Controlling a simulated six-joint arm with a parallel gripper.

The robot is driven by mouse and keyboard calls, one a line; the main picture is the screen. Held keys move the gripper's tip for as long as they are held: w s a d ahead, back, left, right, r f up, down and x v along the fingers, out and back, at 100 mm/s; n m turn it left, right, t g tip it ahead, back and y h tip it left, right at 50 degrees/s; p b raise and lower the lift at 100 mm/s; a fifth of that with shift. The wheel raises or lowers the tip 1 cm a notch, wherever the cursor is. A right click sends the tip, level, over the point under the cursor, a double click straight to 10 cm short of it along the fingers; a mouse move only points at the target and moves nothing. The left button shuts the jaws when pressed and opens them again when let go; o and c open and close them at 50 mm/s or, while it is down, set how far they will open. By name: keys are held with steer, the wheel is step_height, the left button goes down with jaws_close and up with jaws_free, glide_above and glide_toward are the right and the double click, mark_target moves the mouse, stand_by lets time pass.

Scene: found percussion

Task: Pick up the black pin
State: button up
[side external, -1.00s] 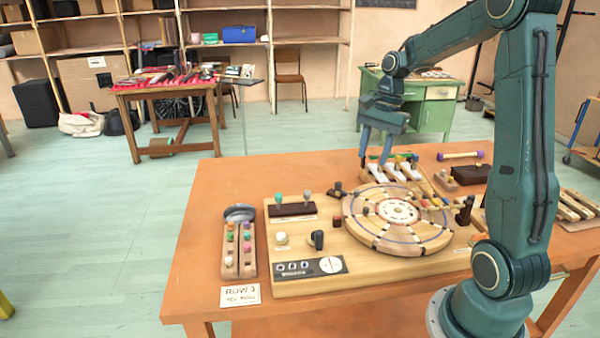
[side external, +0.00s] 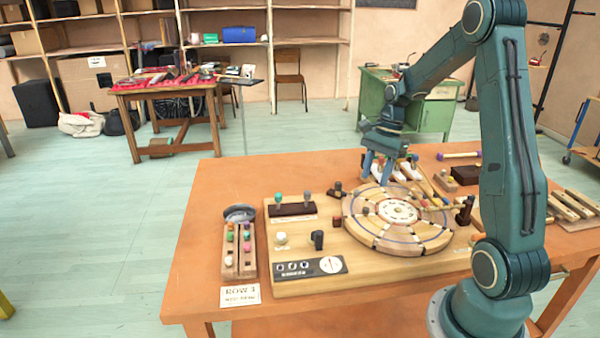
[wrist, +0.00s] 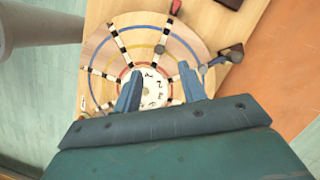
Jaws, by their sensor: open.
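A round wooden wheel (side external: 425,241) with a pale centre disc lies on the wooden board; it fills the middle of the wrist view (wrist: 105,50). A small dark peg (side external: 365,211) stands on the wheel's left part. In the wrist view one dark peg (wrist: 160,48) is on the wheel ahead of my fingers and another (wrist: 203,69) is near its right edge. I cannot tell for sure which one is the black pin. My gripper (side external: 377,182) hangs above the wheel's far left side, open and empty. Its blue fingers (wrist: 158,85) point at the wheel.
A wooden rack (side external: 247,269) with coloured pegs stands left. A dark block (side external: 292,210) with two pegs and a black knob (side external: 318,238) are on the board. White keys with coloured tops are partly hidden behind my gripper. The orange table (side external: 215,190) is clear at left.

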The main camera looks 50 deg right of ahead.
mark_target(366, 208)
steer(key=shift+x, duration=1.95)
steer(key=shift+x, duration=2.6)
steer(key=shift+s, duration=0.1)
jaws_close()
